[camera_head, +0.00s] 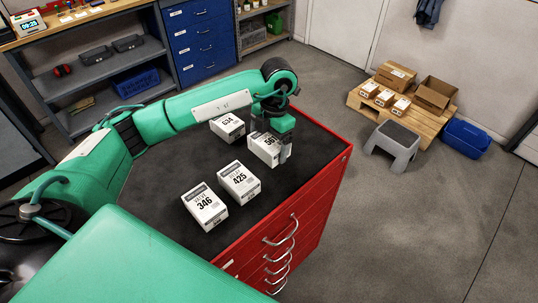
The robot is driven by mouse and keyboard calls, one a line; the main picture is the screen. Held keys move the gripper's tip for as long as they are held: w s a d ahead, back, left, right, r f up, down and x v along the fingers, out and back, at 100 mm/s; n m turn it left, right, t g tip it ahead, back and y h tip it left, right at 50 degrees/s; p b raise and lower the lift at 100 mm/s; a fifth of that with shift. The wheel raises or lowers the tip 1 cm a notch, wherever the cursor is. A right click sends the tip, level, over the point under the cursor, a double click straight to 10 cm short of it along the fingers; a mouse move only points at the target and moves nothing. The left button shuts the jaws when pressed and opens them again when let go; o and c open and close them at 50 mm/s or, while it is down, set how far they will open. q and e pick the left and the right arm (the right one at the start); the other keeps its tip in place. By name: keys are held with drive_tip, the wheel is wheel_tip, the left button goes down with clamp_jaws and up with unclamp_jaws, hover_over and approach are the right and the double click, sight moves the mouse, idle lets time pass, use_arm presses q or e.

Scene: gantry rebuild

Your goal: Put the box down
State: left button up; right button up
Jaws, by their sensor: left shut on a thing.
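My left gripper (283,153) is shut on a white box labelled 561 or similar (262,147), at the far right part of the dark cabinet top (150,203). The gripper covers part of this box, and I cannot tell whether the box touches the top. Three more white boxes stand on the top: box 346 (205,208) nearest, box 425 (239,181) between it and the held box, and box 534 (227,127) behind, partly hidden by my left arm. My right gripper is not in view.
The red drawer cabinet (300,215) has its handles on the right front side. Beyond it on the floor are a grey step stool (391,148), a wooden pallet (424,118) with cartons and a blue bin (466,138). The left of the cabinet top is clear.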

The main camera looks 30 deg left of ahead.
sight(272, 137)
use_arm(q)
wheel_tip(272, 137, down, 6)
drive_tip(key=shift+r+p, duration=0.2)
drive_tip(key=shift+p, duration=0.5)
drive_tip(key=shift+f, duration=0.25)
drive_tip(key=shift+f, duration=0.1)
drive_tip(key=shift+f+b, duration=0.15)
drive_tip(key=shift+b, duration=0.15)
drive_tip(key=o, duration=0.9)
drive_tip(key=shift+c, duration=0.2)
drive_tip(key=shift+r, duration=0.2)
drive_tip(key=r+b, duration=0.1)
drive_tip(key=r, duration=0.2)
drive_tip(key=w+r+b, duration=0.1)
drive_tip(key=r, duration=0.2)
drive_tip(key=r+b, duration=0.1)
drive_tip(key=r, duration=0.3)
drive_tip(key=shift+w+d+r, duration=0.1)
drive_tip(key=shift+w+d, duration=0.15)
drive_tip(key=shift+w, duration=0.05)
drive_tip(key=shift+r, duration=0.9)
